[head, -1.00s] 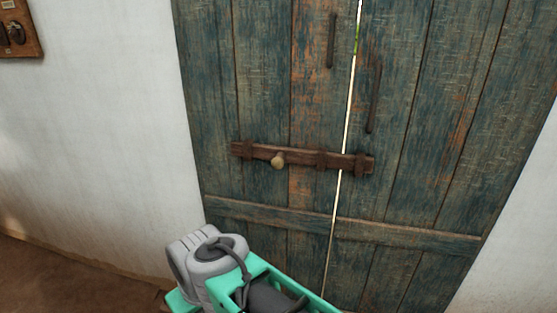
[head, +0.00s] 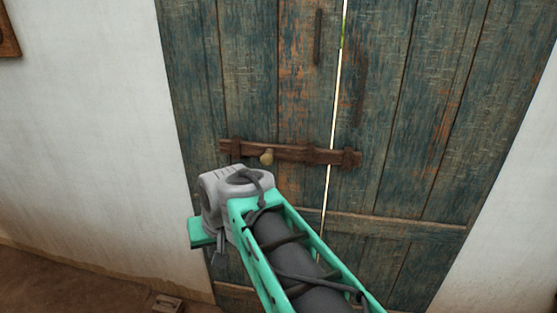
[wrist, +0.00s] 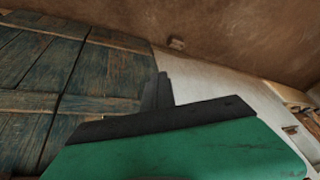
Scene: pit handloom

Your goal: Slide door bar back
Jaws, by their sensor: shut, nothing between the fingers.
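The wooden door bar (head: 300,153) lies across the gap between the two weathered blue-green door leaves (head: 250,70). It sits in wooden brackets and has a round pale knob (head: 267,157) toward its left part. Its right end reaches the bracket on the right leaf. My arm rises in front of the doors, its top just below the knob in the head view. My gripper's fingers (wrist: 158,90) show in the wrist view, shut and empty, with the door planks to their left. The bar is not visible in the wrist view.
Vertical handles (head: 318,37) are on the door leaves above the bar. White wall (head: 90,120) flanks the doors on both sides. A small block (head: 168,304) lies on the brown floor at lower left.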

